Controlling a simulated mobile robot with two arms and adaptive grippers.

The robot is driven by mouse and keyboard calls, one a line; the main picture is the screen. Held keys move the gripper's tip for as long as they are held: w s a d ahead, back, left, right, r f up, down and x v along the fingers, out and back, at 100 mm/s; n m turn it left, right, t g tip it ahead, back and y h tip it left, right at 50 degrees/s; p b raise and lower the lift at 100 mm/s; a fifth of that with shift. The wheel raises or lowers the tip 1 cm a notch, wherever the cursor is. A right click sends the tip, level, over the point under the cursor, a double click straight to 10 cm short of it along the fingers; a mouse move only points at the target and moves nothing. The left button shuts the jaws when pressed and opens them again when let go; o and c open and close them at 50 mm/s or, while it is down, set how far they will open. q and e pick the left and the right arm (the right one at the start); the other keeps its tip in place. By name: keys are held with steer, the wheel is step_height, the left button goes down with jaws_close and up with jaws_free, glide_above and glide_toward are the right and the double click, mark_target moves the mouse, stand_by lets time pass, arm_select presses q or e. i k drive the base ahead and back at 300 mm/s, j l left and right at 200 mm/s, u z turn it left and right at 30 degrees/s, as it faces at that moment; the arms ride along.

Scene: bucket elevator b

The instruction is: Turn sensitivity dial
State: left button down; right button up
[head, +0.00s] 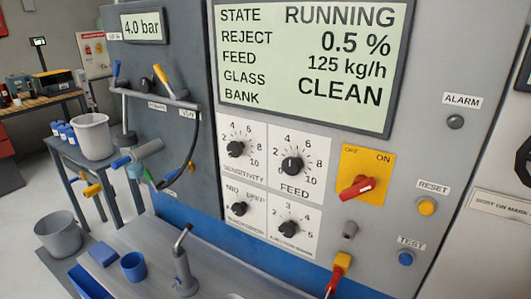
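The sensitivity dial (236,149) is a black round knob on a white numbered plate, at the upper left of a group of dials on the grey machine panel. The label SENSITIVITY is below it. Its exact setting is too small to tell. The feed dial (292,165) is to its right, and two more black knobs, a lower left one (239,209) and a lower right one (289,228), are below. Neither of my grippers shows in the head view, and nothing is touching the sensitivity dial.
Above the dials, the screen (305,60) reads RUNNING. A red switch (356,188) on a yellow plate is to the right, above a yellow-and-red handle (338,270). A hose and handles (165,100) stick out at left. A grey shelf with a blue cup (133,266) is below.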

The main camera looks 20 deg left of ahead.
mark_target(235, 149)
steer(key=j+z, duration=0.15)
steer(key=j, duration=1.05)
steer(key=k+j+z, duration=0.15)
steer(key=j, duration=1.05)
steer(key=i, duration=0.05)
